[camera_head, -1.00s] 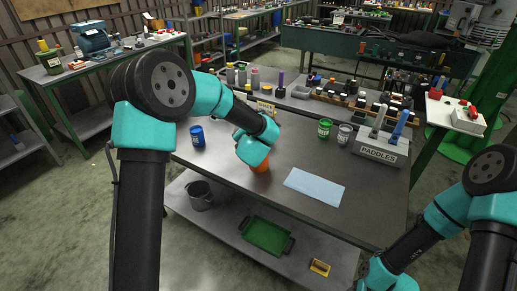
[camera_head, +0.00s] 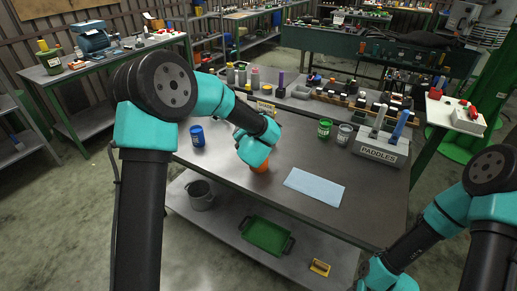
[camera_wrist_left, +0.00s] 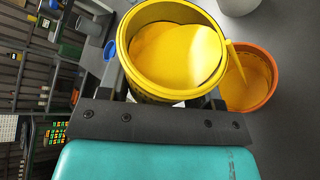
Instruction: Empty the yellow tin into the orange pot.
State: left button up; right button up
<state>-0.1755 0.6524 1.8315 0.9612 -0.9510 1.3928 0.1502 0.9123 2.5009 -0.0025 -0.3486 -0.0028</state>
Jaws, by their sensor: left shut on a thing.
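The yellow tin (camera_wrist_left: 178,52) is held by my left gripper (camera_wrist_left: 172,98), which is shut on it. The tin holds a smooth yellow content and is tilted, its rim toward the orange pot. A thin yellow stream (camera_wrist_left: 234,58) runs from its rim to the orange pot (camera_wrist_left: 264,98), which has yellow content inside. In the head view, the orange pot (camera_head: 260,167) stands on the bench, partly hidden by my left wrist. The tin is hidden there behind my wrist. My right arm is at the lower right, its gripper out of frame.
A blue tin (camera_head: 197,136) stands left of the pot. A light blue sheet (camera_head: 314,187) lies to the right. A green tin (camera_head: 325,128), a grey tin (camera_head: 345,134) and the paddles rack (camera_head: 381,149) stand farther right. The bench's front middle is clear.

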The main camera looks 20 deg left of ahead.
pick_arm(q)
jog(key=shift+f+m+y, duration=0.5)
jog(key=shift+m+y, duration=0.2)
jog(key=shift+m, duration=0.3)
dwell(3.7)
jog(key=shift+r+m+y, duration=0.4)
jog(key=shift+m, duration=0.2)
dwell(2.1)
dwell(0.6)
